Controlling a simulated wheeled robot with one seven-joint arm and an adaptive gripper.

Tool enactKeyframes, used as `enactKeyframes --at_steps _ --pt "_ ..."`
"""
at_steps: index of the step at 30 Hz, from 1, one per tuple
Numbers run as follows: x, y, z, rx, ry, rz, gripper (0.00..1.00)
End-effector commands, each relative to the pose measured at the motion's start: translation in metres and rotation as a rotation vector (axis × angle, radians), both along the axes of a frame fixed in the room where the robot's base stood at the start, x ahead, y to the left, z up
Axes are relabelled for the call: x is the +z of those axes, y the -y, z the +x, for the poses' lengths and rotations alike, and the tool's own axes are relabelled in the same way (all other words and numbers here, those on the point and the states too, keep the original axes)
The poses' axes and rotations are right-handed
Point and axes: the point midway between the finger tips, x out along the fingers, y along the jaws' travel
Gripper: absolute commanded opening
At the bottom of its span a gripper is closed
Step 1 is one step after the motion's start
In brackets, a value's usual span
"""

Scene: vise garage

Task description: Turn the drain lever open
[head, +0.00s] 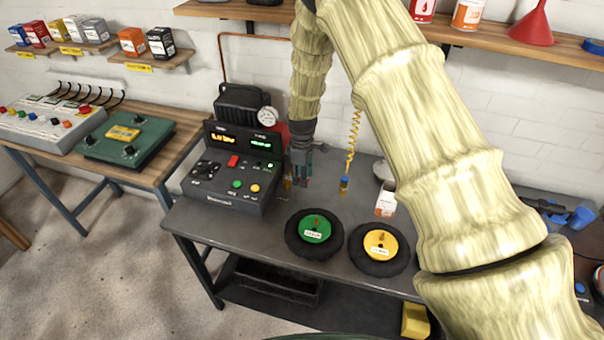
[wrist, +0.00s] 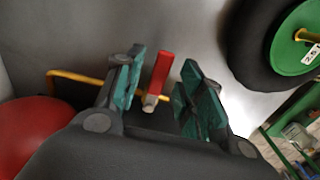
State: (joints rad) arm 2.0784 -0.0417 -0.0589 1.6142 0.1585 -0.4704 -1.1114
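The drain lever (wrist: 159,73) is a short red handle with a pale metal end. In the wrist view it shows between the two fingers. My gripper (wrist: 157,92) is open, with a teal pad on each finger. There appears to be a gap on both sides of the lever, wider on the right. A yellow pipe (wrist: 75,82) runs behind the fingers near the lever. In the head view my gripper (head: 302,178) points down at the bench just right of the control panel; the lever is too small to make out there.
A black control panel (head: 232,170) stands close left of my gripper. Wheels with green (head: 316,230) and yellow (head: 381,245) hubs lie on the grey bench in front. A yellow coiled hose (head: 352,145) hangs to the right. A rounded red body (wrist: 35,135) is close left in the wrist view.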

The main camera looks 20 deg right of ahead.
Motion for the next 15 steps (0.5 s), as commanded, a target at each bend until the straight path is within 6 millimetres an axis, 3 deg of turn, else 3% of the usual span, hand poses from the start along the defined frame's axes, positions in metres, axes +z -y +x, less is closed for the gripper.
enactKeyframes --at_steps 11,15 --pt "-0.0042 -0.0005 0.0 -0.001 0.0 0.0 0.38" --pt "-0.0041 0.0002 0.0 -0.001 0.0 0.0 0.17"
